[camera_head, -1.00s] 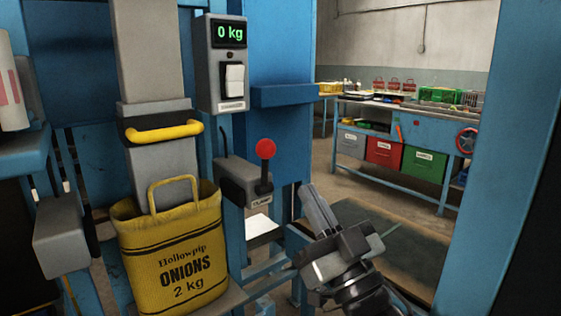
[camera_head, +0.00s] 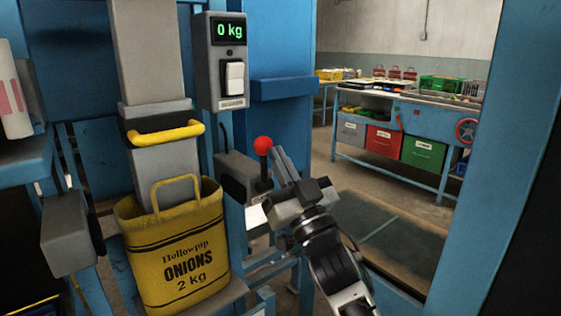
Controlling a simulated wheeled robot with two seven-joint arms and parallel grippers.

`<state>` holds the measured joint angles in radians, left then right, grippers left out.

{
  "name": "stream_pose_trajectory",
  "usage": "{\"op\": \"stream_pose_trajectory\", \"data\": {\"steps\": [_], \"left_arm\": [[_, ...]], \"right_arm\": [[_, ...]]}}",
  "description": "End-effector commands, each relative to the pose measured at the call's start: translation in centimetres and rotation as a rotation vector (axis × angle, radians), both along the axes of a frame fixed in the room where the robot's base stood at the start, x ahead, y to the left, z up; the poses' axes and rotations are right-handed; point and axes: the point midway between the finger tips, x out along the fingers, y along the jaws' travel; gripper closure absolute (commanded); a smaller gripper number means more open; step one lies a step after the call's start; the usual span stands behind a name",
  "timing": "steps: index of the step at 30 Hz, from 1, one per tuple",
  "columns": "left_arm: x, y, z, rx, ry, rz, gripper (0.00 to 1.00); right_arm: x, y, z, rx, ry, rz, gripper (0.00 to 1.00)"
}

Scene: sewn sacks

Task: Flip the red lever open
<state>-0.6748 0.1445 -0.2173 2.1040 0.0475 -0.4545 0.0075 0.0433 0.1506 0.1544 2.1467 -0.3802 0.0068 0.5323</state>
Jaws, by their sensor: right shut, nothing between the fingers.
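The red lever (camera_head: 263,146) is a red ball on a short dark stem, standing upright on a grey clamp box on the blue frame. My right gripper (camera_head: 278,160) is shut and empty. Its fingertips are just right of the lever's stem, slightly below the ball; I cannot tell whether they touch it. The gripper covers part of the clamp box (camera_head: 234,174) and its label. My left gripper is not in view.
Above the lever is a scale display (camera_head: 229,32) reading 0 kg. A workbench (camera_head: 400,112) with coloured bins stands far right, beyond open floor.

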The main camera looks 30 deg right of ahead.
Motion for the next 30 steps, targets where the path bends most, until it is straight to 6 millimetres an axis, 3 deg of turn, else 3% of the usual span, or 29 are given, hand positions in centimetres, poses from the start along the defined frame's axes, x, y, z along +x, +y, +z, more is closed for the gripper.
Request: {"op": "stream_pose_trajectory", "data": {"steps": [9,19,30], "left_arm": [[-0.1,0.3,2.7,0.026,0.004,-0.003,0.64],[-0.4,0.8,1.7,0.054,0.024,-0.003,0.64],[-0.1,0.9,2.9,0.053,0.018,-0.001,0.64]], "right_arm": [[0.5,0.1,1.2,-0.005,0.074,0.001,1.00],[1.6,0.1,1.0,-0.007,0.108,0.000,1.00],[0.8,0.6,1.8,-0.009,0.108,0.008,1.00]]}}
